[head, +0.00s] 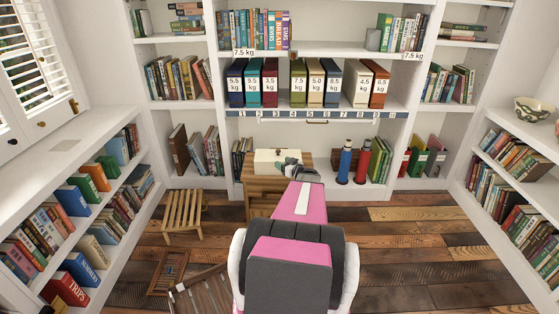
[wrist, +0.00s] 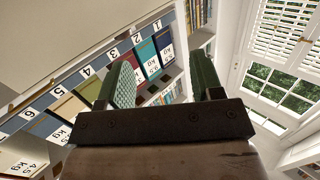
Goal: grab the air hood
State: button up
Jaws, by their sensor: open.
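I cannot pick out anything that is clearly an air hood in either view. My gripper (head: 290,163) is at the end of my pink arm, in front of the shelves and over the small wooden stand. In the wrist view my gripper (wrist: 160,76) has its two green-padded fingers well apart, with nothing between them. A cream box with a clasp (head: 268,161) sits on the wooden stand (head: 256,187), partly behind my gripper. Several weight-labelled binders (head: 308,84) stand above a numbered strip; they also show tilted in the wrist view (wrist: 76,105).
A blue bottle (head: 345,161) and a red bottle (head: 362,161) stand right of the stand. A slatted wooden stool (head: 184,212) and a crate (head: 170,271) are on the floor at left. Bookshelves line both sides. A bowl (head: 533,110) tops the right one. Floor at right is clear.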

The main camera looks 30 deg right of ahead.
jog(key=h, duration=0.2)
send_near(280, 157)
notch_tip(280, 157, up, 2)
jog(key=shift+m+t, duration=0.3)
jog(key=shift+t, duration=0.1)
jog(key=w, duration=1)
jog(key=shift+w+a+r, duration=0.1)
jog(key=shift+w+a, duration=0.15)
jog(key=shift+w, duration=0.05)
grip_shut()
